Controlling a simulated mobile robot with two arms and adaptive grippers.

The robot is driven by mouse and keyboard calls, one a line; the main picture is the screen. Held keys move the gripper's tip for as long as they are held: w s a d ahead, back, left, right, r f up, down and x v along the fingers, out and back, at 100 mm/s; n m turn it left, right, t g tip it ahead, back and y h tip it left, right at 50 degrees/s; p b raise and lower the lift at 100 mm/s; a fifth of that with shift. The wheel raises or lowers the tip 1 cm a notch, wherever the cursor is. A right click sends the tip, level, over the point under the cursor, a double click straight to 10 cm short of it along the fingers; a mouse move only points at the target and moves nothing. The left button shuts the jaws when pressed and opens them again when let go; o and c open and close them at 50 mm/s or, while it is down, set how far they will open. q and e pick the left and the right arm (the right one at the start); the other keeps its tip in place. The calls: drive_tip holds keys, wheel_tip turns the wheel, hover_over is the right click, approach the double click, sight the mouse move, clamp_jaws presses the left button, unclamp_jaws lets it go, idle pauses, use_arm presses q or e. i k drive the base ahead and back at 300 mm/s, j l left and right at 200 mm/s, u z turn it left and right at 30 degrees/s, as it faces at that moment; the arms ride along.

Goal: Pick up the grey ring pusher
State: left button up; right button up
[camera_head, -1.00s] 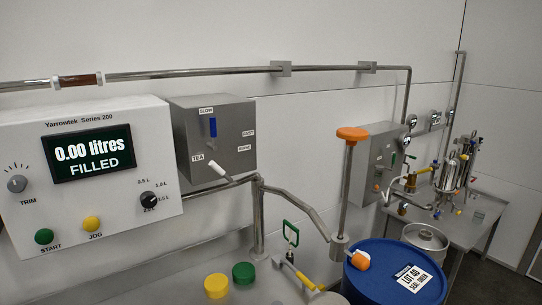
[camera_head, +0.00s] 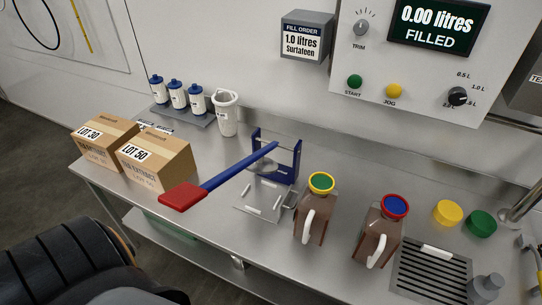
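A small grey piece (camera_head: 486,288) with a round knob on a wider base stands at the lower right, beside the drain grate; it may be the grey ring pusher, but I cannot be sure. A blue press frame (camera_head: 288,158) with a long blue lever (camera_head: 238,166) and a red handle (camera_head: 183,197) stands mid-bench. Two brown jugs with white handles stand right of it, one with a yellow and green cap (camera_head: 321,183), one with a red and blue cap (camera_head: 396,206). Neither gripper shows.
Two cartons (camera_head: 156,160), several blue-capped bottles (camera_head: 178,95) and a white beaker (camera_head: 226,113) stand at the back left of the steel bench (camera_head: 225,225). Yellow (camera_head: 447,213) and green (camera_head: 481,223) caps lie at right. The filler panel (camera_head: 420,65) is above.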

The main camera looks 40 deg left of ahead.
sight(483, 290)
drive_tip(key=u, duration=0.7)
drive_tip(key=z, duration=1.5)
drive_tip(key=i, duration=0.6)
